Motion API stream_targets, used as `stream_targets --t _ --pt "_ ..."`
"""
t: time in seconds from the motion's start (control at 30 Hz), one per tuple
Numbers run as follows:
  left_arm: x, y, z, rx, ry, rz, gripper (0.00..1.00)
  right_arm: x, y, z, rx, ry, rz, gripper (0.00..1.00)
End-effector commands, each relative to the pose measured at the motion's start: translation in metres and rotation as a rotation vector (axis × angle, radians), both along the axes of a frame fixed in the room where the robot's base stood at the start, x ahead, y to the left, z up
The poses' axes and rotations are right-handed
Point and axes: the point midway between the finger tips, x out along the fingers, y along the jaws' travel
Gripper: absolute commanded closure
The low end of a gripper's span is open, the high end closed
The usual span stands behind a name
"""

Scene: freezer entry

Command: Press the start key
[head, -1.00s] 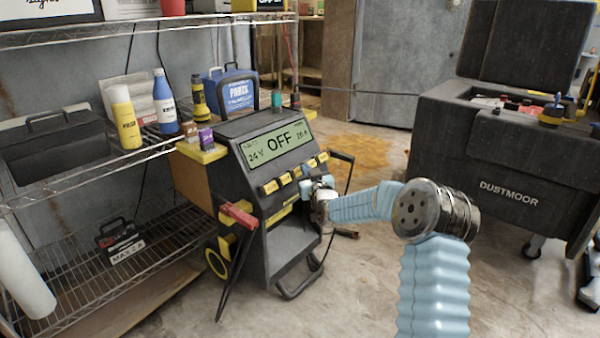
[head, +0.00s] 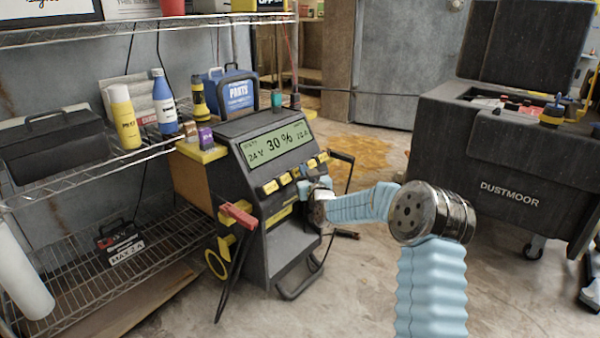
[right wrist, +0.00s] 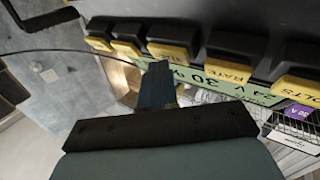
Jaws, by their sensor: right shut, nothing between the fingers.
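The dark wheeled charger (head: 262,225) stands beside the shelf. Its green display (head: 275,143) reads 24 V and 30 %. A row of yellow keys (head: 270,187) runs below the display; in the right wrist view one reads RATE (right wrist: 228,70) and one VOLTS (right wrist: 298,88). The start key's label cannot be made out. My right gripper (head: 308,186) is at the key row, toward its right part, and hides some of it. In the right wrist view its shut fingers (right wrist: 157,85) end close to the middle key (right wrist: 168,50); contact cannot be told. My left gripper is out of view.
A wire shelf (head: 60,190) with bottles and boxes stands left. A red clamp (head: 238,214) hangs on the charger's front and a black cable loops at its right. A dark DUSTMOOR chest (head: 490,160) stands right. The floor between is mostly clear.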

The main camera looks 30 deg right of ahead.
Motion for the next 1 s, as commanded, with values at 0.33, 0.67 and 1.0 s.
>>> stream_targets --t 0.33,0.67,1.0 --pt "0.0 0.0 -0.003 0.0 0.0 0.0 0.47 -0.005 -0.002 0.003 -0.001 -0.001 0.0 1.0" --pt "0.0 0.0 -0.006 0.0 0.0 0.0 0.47 -0.014 -0.005 0.009 0.0 0.0 0.001 1.0" --pt "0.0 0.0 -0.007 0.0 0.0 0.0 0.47 -0.022 -0.009 0.015 -0.001 -0.001 0.0 1.0"
